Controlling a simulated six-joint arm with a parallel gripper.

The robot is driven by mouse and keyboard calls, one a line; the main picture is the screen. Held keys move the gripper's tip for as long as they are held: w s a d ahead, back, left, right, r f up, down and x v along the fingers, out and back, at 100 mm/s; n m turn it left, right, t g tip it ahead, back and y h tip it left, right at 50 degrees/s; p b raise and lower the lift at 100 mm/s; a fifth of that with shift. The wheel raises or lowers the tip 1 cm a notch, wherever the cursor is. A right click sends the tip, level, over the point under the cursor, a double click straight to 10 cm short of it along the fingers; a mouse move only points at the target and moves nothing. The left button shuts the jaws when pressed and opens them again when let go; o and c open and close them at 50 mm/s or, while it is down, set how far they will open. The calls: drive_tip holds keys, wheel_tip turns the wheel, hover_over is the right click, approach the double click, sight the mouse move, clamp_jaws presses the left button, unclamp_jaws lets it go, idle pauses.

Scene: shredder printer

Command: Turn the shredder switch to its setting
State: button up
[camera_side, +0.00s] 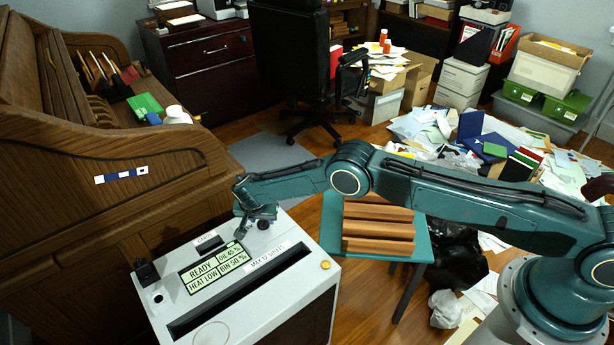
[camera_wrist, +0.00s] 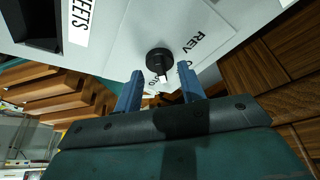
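The shredder (camera_side: 300,285) is a light grey box with a paper slot and a display reading READY, OIL 40 %, HEAT LOW, BIN 50 %. Its switch is a round black knob (camera_wrist: 159,61) with a white mark on its lower edge in the wrist view. The lettering REV (camera_wrist: 203,37) is beside it; another label is partly hidden by a finger. My gripper (camera_wrist: 160,88) is open, its two blue fingers apart with tips just short of the knob in that view. In the side view my gripper (camera_side: 262,213) is over the shredder's far corner and largely hides the knob.
A black plug-like part (camera_side: 146,271) stands on the shredder's left edge. A wooden roll-top desk (camera_side: 150,205) is close on the left. A teal table with wooden slats (camera_side: 378,228) stands behind right. Papers (camera_side: 430,122) and boxes clutter the floor beyond.

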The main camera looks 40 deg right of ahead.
drive_tip(key=v, duration=1.3)
drive_tip(key=shift+r, duration=0.2)
drive_tip(key=shift+a, duration=0.1)
drive_tip(key=o, duration=0.4)
drive_tip(key=shift+c, duration=0.2)
drive_tip(key=d+n+y, duration=0.6)
drive_tip(key=d+n, duration=0.2)
drive_tip(key=n, duration=1)
drive_tip(key=shift+d, duration=0.4)
drive_tip(key=shift+f, duration=0.1)
drive_tip(key=shift+a+x, duration=0.15)
drive_tip(key=shift+x, duration=3.25)
drive_tip(key=shift+a+x, duration=0.1)
drive_tip(key=shift+x, duration=3.35)
